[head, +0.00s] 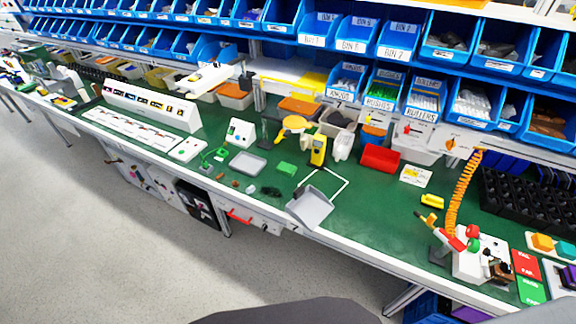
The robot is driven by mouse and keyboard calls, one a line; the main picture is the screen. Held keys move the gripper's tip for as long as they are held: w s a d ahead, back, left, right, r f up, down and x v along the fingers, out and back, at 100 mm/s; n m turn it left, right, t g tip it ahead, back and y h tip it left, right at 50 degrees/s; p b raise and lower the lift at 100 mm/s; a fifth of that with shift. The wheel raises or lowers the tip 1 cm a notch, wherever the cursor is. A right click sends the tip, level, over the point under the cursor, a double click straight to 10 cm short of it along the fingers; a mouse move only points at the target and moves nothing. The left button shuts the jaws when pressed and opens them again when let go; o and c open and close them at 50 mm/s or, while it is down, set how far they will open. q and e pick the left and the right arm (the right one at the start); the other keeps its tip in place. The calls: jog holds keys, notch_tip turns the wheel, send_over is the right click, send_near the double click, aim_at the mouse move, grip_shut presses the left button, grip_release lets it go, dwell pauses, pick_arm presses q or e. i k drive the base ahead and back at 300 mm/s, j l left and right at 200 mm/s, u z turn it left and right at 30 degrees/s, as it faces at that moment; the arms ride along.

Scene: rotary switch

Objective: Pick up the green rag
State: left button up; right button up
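A small bright green item, which looks like the folded green rag (287,169), lies on the green bench top (375,212) near the middle of the head view. It lies between a grey tray on its left and a yellow handheld device on its right. Nothing covers it. Neither my left nor my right gripper shows in the head view.
A grey tray (248,163), yellow device (318,150), grey dustpan-like piece (310,206) and dark clump (271,191) surround it. A red bin (380,158) stands to the right. Blue bins (351,37) line shelves behind. The bench between dustpan and red-white fixture (477,256) is mostly clear.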

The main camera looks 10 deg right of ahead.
aim_at(283, 168)
jog(key=i+j+z, duration=0.2)
jog(key=j, duration=0.2)
jog(key=i+j+z, duration=0.2)
jog(key=j, duration=0.25)
jog(key=i+j+z, duration=0.2)
jog(key=j, duration=0.3)
jog(key=i+j+z, duration=0.2)
jog(key=j, duration=0.3)
jog(key=j+z, duration=0.2)
jog(key=j, duration=0.3)
jog(key=j+z, duration=0.2)
jog(key=j, duration=0.3)
jog(key=i, duration=0.05)
